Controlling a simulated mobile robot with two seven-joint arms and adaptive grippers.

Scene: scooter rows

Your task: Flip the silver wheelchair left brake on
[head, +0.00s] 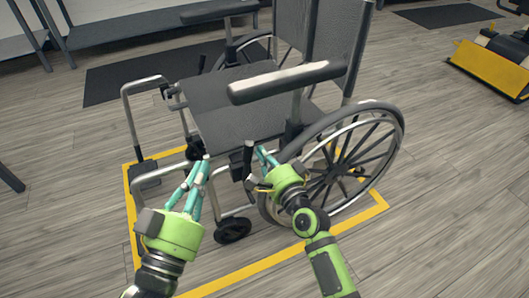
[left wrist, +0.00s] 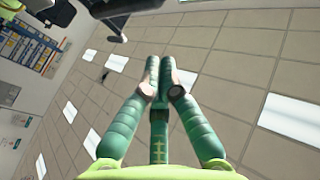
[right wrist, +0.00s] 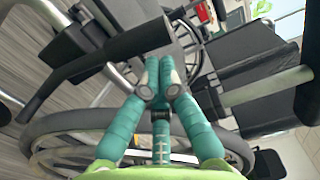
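The silver wheelchair (head: 240,108) stands upright, facing left, its left side towards me. Its left wheel (head: 352,150) is on the near side. A dark upright lever, apparently the left brake (head: 248,158), stands just ahead of this wheel, below the seat. My right gripper (head: 264,155) is just right of that lever, fingers together and nothing seen between them. In the right wrist view a thick black bar (right wrist: 140,40) lies just beyond the fingertips (right wrist: 160,62); contact is unclear. My left gripper (head: 204,162) is at the seat's front, shut and empty (left wrist: 160,62).
The near armrest (head: 285,82) overhangs the lever area. Front casters (head: 233,230) and footrests lie low at the front. A yellow floor outline (head: 240,275) surrounds the chair. A yellow-fronted machine (head: 490,68) stands at far right. The floor right of the wheel is clear.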

